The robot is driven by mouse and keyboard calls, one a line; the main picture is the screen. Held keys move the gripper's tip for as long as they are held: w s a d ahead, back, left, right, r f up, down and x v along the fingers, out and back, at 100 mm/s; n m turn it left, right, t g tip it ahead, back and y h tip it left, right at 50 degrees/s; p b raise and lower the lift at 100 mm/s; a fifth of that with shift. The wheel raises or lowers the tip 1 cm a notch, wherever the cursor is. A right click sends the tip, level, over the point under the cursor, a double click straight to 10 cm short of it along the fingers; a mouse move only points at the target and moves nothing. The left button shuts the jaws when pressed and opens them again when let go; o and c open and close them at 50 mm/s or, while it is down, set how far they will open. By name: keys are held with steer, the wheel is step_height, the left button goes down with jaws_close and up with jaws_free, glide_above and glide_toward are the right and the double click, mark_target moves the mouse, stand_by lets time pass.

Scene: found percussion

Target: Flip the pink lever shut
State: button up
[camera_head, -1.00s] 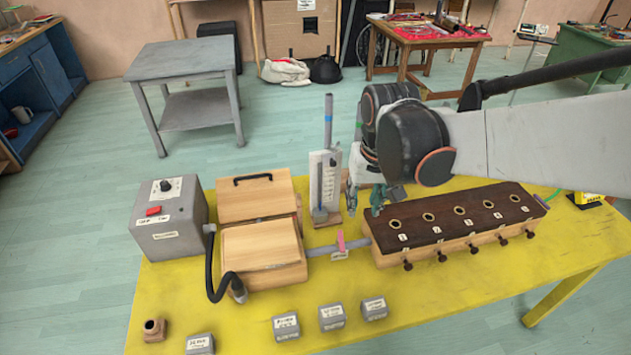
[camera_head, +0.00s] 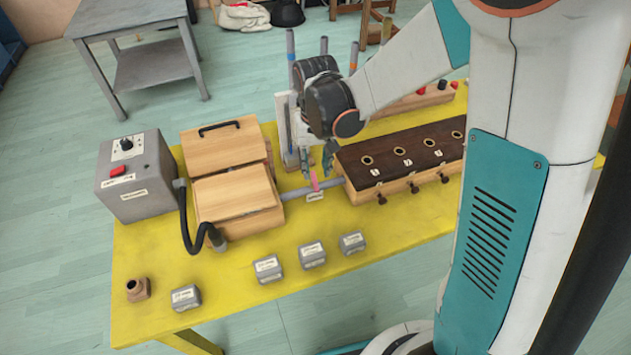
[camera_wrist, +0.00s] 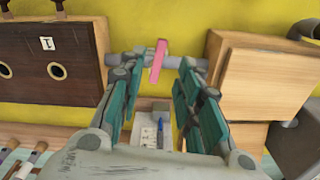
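The pink lever (camera_head: 314,182) stands up from a grey pipe (camera_head: 296,193) that joins a light wooden box to a dark-topped wooden chest. In the wrist view the lever (camera_wrist: 158,60) shows between and just beyond my fingertips, slightly tilted, with the pipe (camera_wrist: 185,62) running crosswise behind it. My gripper (camera_head: 317,163) is right over the lever in the head view. In the wrist view its two teal-padded fingers (camera_wrist: 160,82) are spread apart with nothing held between them. I cannot tell whether a finger touches the lever.
The wooden box (camera_head: 240,190) is left of the lever, and the dark chest (camera_head: 400,160) with holes and knobs is right. A gauge stand (camera_head: 287,130) is behind. A grey control box (camera_head: 137,175) and several small labelled blocks (camera_head: 312,254) sit on the yellow table (camera_head: 240,295).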

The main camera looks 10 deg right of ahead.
mark_target(316, 185)
step_height(316, 185, down, 6)
steer(key=shift+f+b, duration=0.15)
steer(key=shift+b, duration=0.7)
jaws_close()
